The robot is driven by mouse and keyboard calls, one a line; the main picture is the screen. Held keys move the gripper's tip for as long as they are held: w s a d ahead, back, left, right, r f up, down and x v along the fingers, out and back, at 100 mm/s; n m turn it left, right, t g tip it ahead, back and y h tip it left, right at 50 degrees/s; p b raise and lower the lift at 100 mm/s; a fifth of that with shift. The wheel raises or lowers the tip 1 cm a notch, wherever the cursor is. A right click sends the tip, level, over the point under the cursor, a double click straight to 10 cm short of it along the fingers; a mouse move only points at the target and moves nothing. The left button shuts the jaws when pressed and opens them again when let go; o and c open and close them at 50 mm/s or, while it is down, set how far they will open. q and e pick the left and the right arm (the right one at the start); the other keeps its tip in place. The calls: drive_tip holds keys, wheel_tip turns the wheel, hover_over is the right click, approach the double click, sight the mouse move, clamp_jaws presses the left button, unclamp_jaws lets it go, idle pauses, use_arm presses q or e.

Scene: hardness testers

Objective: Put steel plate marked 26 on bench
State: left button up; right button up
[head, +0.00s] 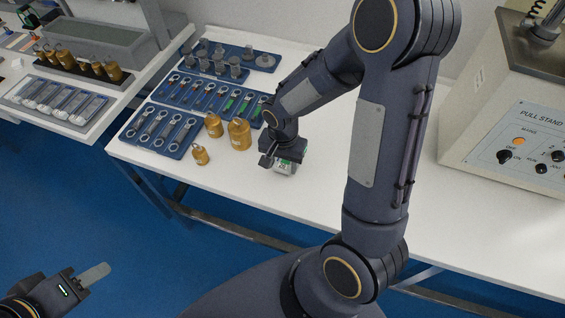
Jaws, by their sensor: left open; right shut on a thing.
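My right gripper (281,156) points down over the white bench (330,190). My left gripper (92,275) is at the lower left, away from the bench. It is open, with a flat pale finger showing, and nothing shows in it.
Several brass weights (239,134) stand left of my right gripper. Blue trays with wrench-like parts (160,131) and grey cylinders (218,63) lie behind. A pull stand (525,140) stands at the right. The bench front near the gripper is clear.

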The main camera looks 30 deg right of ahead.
drive_tip(key=shift+f, duration=0.35)
drive_tip(key=shift+f, duration=0.2)
drive_tip(key=o, duration=1.1)
drive_tip(key=shift+r, duration=0.15)
wheel_tip(320, 180, up, 12)
drive_tip(key=shift+s+a+r+n+t+y+p, duration=0.15)
drive_tip(key=shift+s+a+r+n+t+y, duration=0.4)
drive_tip(key=shift+s+r+n+t, duration=1.2)
drive_tip(key=shift+s+a+r+n+t+y+p, duration=0.15)
drive_tip(key=shift+s+a+r+n+y, duration=0.5)
drive_tip(key=shift+s, duration=2.35)
drive_tip(key=shift+s+a+r+n+t+y+p, duration=0.2)
drive_tip(key=shift+s+r+n+t+y, duration=0.6)
drive_tip(key=shift+s+r+n, duration=1.25)
